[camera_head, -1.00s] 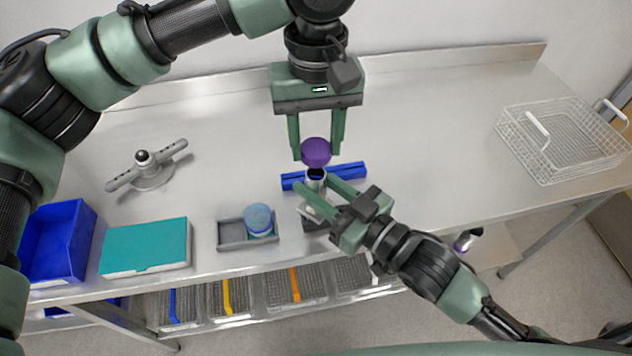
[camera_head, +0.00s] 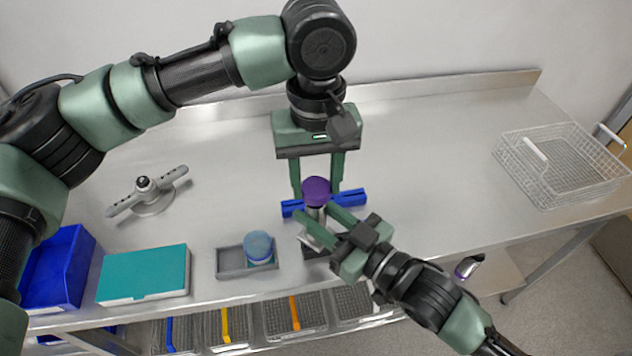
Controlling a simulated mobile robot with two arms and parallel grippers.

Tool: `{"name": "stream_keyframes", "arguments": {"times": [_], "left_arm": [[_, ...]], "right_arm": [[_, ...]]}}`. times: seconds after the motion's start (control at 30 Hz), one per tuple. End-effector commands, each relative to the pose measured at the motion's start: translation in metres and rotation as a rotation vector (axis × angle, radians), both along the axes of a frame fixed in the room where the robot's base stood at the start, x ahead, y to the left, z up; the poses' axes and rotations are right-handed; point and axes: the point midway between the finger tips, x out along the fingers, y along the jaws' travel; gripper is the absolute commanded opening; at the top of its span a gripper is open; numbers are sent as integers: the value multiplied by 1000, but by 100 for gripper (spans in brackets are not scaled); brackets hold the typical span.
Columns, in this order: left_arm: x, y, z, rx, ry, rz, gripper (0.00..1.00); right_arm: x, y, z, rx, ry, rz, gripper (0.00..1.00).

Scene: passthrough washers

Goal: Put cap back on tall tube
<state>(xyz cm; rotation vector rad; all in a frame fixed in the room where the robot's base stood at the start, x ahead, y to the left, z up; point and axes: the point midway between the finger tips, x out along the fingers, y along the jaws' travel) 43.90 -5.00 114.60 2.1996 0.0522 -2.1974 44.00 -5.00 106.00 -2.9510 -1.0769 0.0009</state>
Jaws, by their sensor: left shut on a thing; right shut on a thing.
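The purple cap (camera_head: 316,189) is between the fingertips of my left gripper (camera_head: 317,195), which comes down from above and is shut on it. The cap sits right at the top of the tall tube (camera_head: 315,212); I cannot tell whether it is fully seated. The tube is silvery and upright, with its lower part partly hidden. My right gripper (camera_head: 316,224) reaches in from the lower right and is shut on the tube below the cap.
A blue bar (camera_head: 352,200) lies behind the tube. A grey tray (camera_head: 231,264) with a blue-lidded jar (camera_head: 258,246) is to the left. A teal-topped box (camera_head: 144,273), blue bin (camera_head: 60,268), grey handled fixture (camera_head: 150,197) and wire basket (camera_head: 560,170) stand farther out.

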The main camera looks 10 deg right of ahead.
Motion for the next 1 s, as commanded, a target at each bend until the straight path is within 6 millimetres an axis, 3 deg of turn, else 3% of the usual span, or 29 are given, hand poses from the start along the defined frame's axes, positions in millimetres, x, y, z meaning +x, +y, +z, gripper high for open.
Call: {"name": "stream_keyframes", "arguments": {"times": [0.4,1.0], "left_arm": [[0,0,-17,-1,0,0,5],[0,0,-19,0,-1,0,5]], "right_arm": [[0,0,1,2,-2,0,0],[0,0,1,1,-3,0,0]]}}
